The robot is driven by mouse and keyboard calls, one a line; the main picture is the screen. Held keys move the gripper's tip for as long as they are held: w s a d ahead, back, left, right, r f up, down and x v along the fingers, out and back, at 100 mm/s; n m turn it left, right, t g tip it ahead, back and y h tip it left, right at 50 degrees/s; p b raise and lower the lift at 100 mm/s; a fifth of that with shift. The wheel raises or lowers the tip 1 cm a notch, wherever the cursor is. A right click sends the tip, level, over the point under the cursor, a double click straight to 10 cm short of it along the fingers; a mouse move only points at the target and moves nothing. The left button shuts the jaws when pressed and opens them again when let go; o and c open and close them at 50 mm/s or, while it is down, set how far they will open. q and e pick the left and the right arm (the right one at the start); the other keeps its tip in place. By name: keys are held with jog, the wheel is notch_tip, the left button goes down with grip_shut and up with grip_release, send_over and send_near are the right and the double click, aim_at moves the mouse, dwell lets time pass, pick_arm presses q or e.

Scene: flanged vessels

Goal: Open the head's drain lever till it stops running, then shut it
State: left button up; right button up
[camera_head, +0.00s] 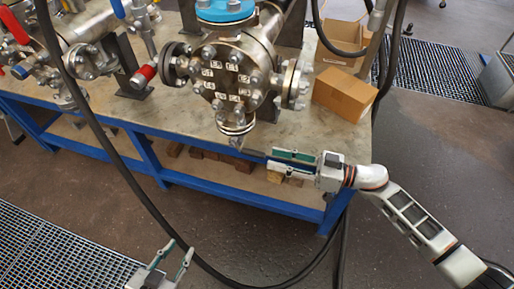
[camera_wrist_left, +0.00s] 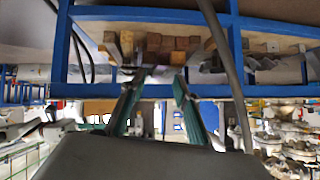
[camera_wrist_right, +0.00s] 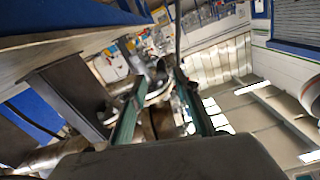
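The steel flanged vessel head (camera_head: 237,72) stands on the workbench in the head view, with a round bolted face and side flanges. A short flanged outlet (camera_head: 237,124) hangs below the face, with a small grey part under it; I cannot tell whether that part is the drain lever. No running liquid can be made out. My right gripper (camera_head: 269,159) is open and empty at the bench's front edge, below and right of the outlet, fingers pointing left. In the right wrist view its fingers (camera_wrist_right: 160,77) stand apart. My left gripper (camera_head: 180,247) is open and empty, low over the floor.
Red-handled valves and pipework (camera_head: 85,60) fill the bench's left side. Cardboard boxes (camera_head: 345,94) stand right of the head. A black hose (camera_head: 150,210) loops in front of the bench. Wooden blocks (camera_wrist_left: 175,43) lie on the lower shelf. Open floor lies in front.

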aim_at(254, 151)
jog(key=x, duration=0.7)
jog(key=shift+a+b, duration=0.3)
jog(key=shift+b, duration=0.1)
jog(key=shift+r, duration=0.1)
grip_shut()
